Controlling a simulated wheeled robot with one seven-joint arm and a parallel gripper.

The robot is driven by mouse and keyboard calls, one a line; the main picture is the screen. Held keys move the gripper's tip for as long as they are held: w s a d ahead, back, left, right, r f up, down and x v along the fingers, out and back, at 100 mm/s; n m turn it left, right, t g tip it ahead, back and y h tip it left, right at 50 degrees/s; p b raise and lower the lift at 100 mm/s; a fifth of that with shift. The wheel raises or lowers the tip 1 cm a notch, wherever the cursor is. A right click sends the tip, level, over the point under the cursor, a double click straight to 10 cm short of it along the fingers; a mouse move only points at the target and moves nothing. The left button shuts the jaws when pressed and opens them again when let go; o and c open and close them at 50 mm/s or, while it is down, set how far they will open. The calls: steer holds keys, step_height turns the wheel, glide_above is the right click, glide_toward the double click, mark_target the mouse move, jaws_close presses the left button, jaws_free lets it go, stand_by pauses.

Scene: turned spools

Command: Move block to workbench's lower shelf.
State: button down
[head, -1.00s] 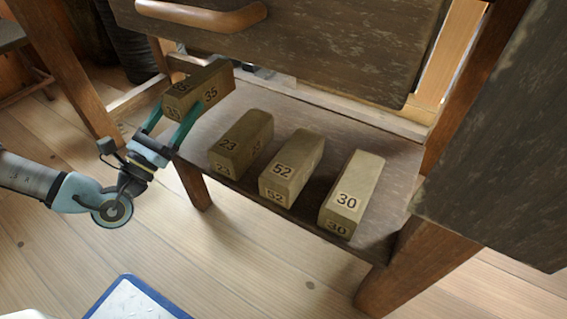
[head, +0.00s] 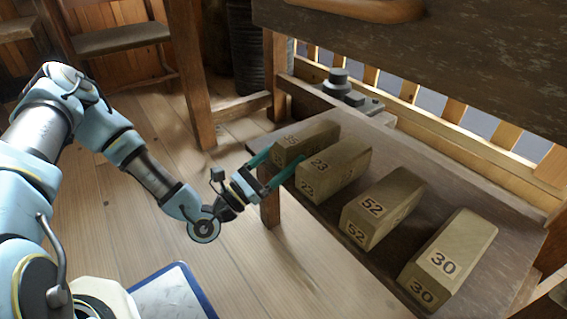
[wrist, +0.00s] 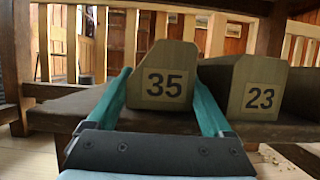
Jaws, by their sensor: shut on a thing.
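The block marked 35 (head: 306,141) is a wooden prism at the left end of the workbench's lower shelf (head: 410,183). My gripper (head: 279,168) reaches in from the left front and is shut on this block. In the wrist view the block marked 35 (wrist: 161,80) stands between the two teal fingers, upright, at shelf height. I cannot tell whether it rests fully on the shelf. The block marked 23 (head: 335,170) is close beside it on the right, and shows in the wrist view (wrist: 243,90).
The blocks marked 52 (head: 384,208) and 30 (head: 451,258) stand further right on the shelf. A dark grey object (head: 340,82) lies behind the shelf's left end. The workbench leg (head: 270,207) stands below my gripper. A blue-edged white panel (head: 172,296) is at the bottom.

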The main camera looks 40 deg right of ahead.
steer(key=shift+f, duration=0.2)
jaws_free()
steer(key=shift+r, duration=0.1)
steer(key=p+v, duration=0.3)
steer(key=v, duration=0.9)
